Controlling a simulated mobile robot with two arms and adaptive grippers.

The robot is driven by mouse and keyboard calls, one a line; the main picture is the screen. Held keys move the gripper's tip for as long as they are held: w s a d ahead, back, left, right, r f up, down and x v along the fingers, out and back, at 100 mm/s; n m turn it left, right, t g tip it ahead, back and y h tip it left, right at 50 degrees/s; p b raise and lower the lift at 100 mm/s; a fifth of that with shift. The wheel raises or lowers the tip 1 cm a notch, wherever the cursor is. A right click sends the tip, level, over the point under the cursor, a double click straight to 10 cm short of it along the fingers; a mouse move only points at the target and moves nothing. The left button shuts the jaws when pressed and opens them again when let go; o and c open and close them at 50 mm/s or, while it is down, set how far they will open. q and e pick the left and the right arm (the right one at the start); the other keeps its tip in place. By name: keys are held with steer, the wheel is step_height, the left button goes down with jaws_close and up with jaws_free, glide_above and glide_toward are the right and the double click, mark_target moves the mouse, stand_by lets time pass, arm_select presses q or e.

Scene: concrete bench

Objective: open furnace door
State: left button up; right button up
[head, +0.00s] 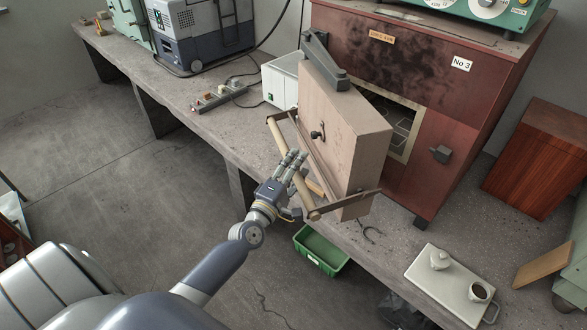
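The furnace (395,52) is a reddish-brown box labelled "No 3" at the back of the bench. Its thick beige door (345,125) stands swung out, hinged on its left side, so part of the dark opening (398,118) shows. A wooden bar handle (279,143) on two dark brackets runs along the door's outer face. My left gripper (293,163), a grey jointed hand, is at the middle of the bar, with its fingers extended across it. The fingers look straight rather than wrapped around the bar. Whether they touch it is hard to tell. My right gripper is out of view.
A white box (281,80) and a power strip (219,96) lie left of the door. A green bin (321,250) sits below the bench edge. A tray (450,287) with a cup and a lidded pot is at front right. A latch (441,154) juts from the furnace.

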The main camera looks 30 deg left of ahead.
arm_select(q)
steer(key=s, duration=1.2)
steer(key=shift+d+f, duration=0.25)
steer(key=shift+f, duration=0.15)
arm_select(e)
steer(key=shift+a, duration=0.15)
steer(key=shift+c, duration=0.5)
